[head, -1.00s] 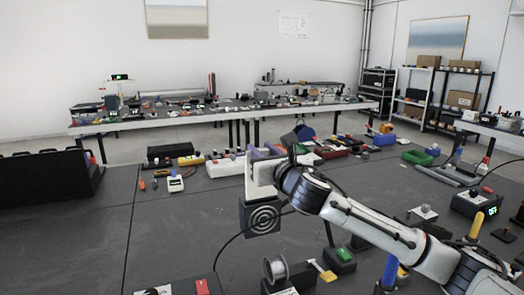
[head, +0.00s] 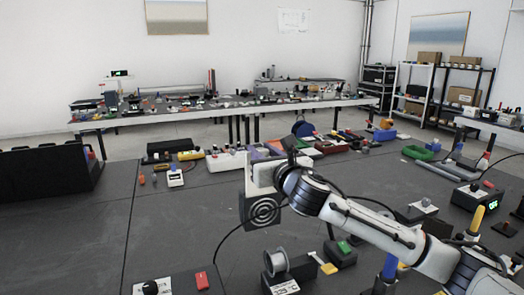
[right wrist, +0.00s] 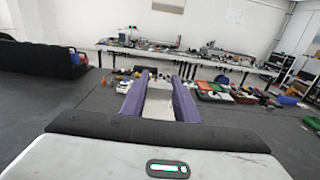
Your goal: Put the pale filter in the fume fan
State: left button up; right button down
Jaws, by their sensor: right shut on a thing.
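My right gripper (head: 264,152) reaches over the dark bench from the right. Its purple fingers are shut on the pale filter, a flat whitish piece between them in the right wrist view (right wrist: 159,101). In the head view the gripper's white body mostly hides the filter. The fume fan (head: 262,211) is a dark square with a ringed grille, just below and in front of the gripper in the picture. Its upper part is covered by the gripper. I cannot tell whether the filter touches the fan. My left gripper is out of view.
A wire spool on a stand (head: 276,262) and a green-button box (head: 341,252) are at the front. A red switch box (head: 202,281) is at front left. The bench's left middle is clear.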

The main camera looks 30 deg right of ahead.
jog(key=shift+f+b, duration=2)
jog(key=shift+f, duration=1.5)
jog(key=shift+f+b, duration=0.6)
jog(key=shift+f, duration=0.4)
jog(key=c, duration=1.3)
grip_release()
jog(key=shift+s, duration=0.15)
jog(key=v, duration=1)
jog(key=shift+b, duration=0.45)
jog(key=shift+a, duration=0.1)
